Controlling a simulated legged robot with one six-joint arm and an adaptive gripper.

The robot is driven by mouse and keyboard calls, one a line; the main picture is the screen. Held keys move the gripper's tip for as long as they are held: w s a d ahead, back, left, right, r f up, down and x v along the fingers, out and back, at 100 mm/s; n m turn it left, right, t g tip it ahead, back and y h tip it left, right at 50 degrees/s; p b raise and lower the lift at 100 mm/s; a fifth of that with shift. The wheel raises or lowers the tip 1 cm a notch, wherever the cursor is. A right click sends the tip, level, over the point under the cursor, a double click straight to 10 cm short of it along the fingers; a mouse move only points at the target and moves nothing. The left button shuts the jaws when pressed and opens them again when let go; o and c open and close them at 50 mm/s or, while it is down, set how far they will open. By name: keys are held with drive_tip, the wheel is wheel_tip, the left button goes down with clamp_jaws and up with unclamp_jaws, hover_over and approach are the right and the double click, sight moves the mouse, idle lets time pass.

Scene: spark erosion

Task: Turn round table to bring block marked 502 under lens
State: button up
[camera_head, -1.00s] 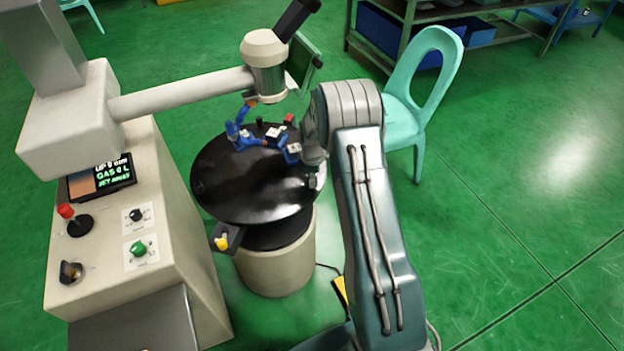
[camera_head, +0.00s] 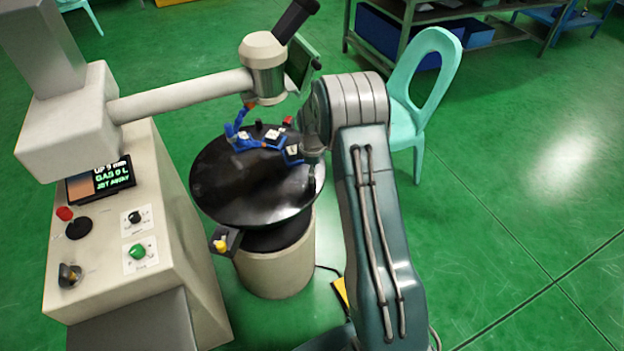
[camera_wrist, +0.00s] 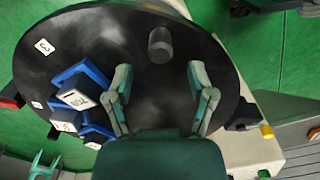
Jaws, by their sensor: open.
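The black round table (camera_head: 245,195) stands on a pale drum beside the machine; it fills much of the wrist view (camera_wrist: 140,20). The lens head (camera_head: 265,70) hangs above the table's far part. My gripper (camera_wrist: 161,88) is open and empty over the table, with a dark upright peg (camera_wrist: 160,45) ahead of its fingertips. In the head view my arm partly hides it.
The machine console (camera_head: 140,215) with screen and knobs stands at the left. A black bracket with a yellow knob (camera_head: 220,245) sits at the table's near edge. A turquoise chair (camera_head: 425,90) stands behind my arm. Open green floor lies to the right.

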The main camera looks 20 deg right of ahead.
wheel_tip(320, 180, up, 8)
drive_tip(key=shift+f, duration=0.2)
idle(0.3)
drive_tip(key=s+a+r+m+t, duration=0.1)
drive_tip(key=s+a+r+m, duration=0.25)
drive_tip(key=s+r, duration=0.5)
drive_tip(key=s+a+r+m+t, duration=0.25)
drive_tip(key=s+a+r, duration=0.3)
drive_tip(key=r, duration=0.65)
drive_tip(key=s+a+r+m+t, duration=0.1)
drive_tip(key=s+a+m, duration=0.1)
drive_tip(key=s, duration=0.7)
drive_tip(key=s+a+r+m+t, duration=0.1)
drive_tip(key=s+m, duration=0.3)
drive_tip(key=s, duration=0.5)
drive_tip(key=shift+s+a+r, duration=0.35)
drive_tip(key=shift+s+a, duration=0.05)
drive_tip(key=shift+a, duration=0.1)
